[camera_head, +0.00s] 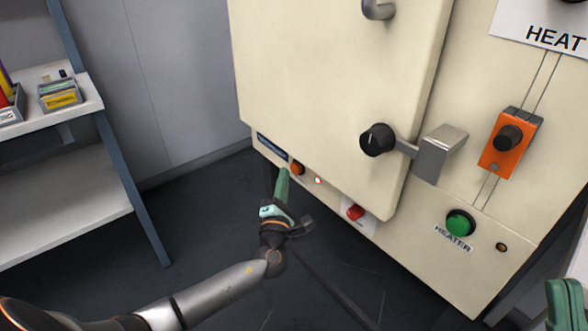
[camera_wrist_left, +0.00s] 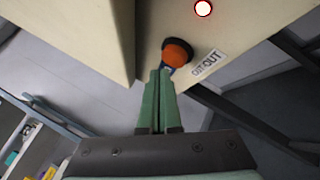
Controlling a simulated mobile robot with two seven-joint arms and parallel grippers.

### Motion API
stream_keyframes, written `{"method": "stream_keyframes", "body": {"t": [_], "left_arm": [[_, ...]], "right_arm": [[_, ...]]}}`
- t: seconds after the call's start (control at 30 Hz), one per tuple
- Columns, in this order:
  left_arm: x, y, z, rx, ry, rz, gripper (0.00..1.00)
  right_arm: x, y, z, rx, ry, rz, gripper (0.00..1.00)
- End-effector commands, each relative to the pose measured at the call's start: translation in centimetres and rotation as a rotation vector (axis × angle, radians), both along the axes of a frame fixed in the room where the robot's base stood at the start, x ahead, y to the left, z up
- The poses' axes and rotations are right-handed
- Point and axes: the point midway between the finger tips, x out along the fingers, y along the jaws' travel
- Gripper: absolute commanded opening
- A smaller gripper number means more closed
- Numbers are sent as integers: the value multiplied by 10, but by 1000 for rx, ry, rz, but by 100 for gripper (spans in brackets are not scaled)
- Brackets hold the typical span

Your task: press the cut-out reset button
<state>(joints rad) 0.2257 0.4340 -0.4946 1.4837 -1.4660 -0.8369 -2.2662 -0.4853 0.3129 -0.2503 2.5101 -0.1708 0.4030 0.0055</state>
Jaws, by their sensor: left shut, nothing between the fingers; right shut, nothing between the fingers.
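The orange cut-out button (camera_wrist_left: 177,52) sits beside a "CUT-OUT" label (camera_wrist_left: 208,62) in the left wrist view. In the head view the orange button (camera_head: 298,168) is low on the cream cabinet's front, under the door. My left gripper (camera_head: 284,172) is shut and empty, its green fingers pointing up at the panel just left of the button. In the left wrist view its fingertips (camera_wrist_left: 159,73) are right by the button's lower edge; I cannot tell whether they touch. My right gripper (camera_head: 564,284) is shut and empty at the lower right, partly out of frame.
A lit red-white lamp (camera_head: 318,180) and a red button (camera_head: 355,212) are right of the orange button. The green heater button (camera_head: 460,223), orange switch (camera_head: 508,143) and door handle (camera_head: 378,140) are further right. A shelf (camera_head: 70,104) stands left; floor between is clear.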

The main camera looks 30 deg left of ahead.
Motion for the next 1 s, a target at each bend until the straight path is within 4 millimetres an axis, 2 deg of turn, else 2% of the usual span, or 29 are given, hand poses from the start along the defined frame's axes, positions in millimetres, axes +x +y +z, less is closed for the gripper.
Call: {"method": "stream_keyframes", "body": {"t": [0.6,1.0], "left_arm": [[0,0,0,0,0,0,0],[8,-3,0,0,0,0,0]], "right_arm": [[0,0,0,1,0,-1,0],[0,0,0,0,1,-1,0]]}}
